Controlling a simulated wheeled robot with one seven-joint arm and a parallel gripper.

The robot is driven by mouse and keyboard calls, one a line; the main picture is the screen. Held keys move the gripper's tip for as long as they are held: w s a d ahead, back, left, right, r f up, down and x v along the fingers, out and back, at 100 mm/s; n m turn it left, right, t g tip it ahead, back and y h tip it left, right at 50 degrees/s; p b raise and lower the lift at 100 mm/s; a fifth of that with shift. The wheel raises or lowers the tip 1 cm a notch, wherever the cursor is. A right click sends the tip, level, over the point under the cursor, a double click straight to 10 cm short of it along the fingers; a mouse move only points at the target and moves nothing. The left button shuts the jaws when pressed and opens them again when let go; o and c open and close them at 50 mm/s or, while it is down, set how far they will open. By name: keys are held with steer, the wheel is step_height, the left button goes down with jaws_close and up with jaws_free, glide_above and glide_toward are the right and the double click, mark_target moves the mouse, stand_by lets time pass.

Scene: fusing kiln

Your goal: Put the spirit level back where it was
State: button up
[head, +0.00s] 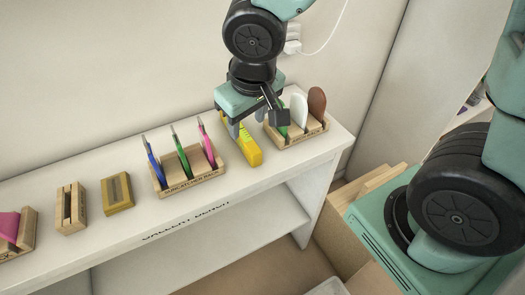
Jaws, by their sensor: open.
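A yellow bar, which looks like the spirit level (247,152), lies on the white bench top between two wooden racks. Its near end shows; its far end runs back under my gripper (256,121). My gripper is open, with one finger by the bar's left side and the other out to its right. Whether a finger touches the bar I cannot tell.
A wooden rack (190,182) with blue, green and pink pieces stands left of the bar. Another rack (299,137) with green, white and brown pieces stands close on the right. Further left are a brass-coloured block (117,193), a slotted wooden block (71,208) and a pink piece (10,226).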

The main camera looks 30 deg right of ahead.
steer(key=s+a+r+n+g, duration=0.1)
steer(key=s+a+n, duration=0.1)
steer(key=s, duration=0.5)
steer(key=s+a+r+n+g, duration=0.1)
steer(key=s+n+g, duration=0.1)
steer(key=s, duration=0.5)
steer(key=shift+s+a+n+y, duration=0.25)
steer(key=shift+a+n+y, duration=0.15)
steer(key=shift+n, duration=0.1)
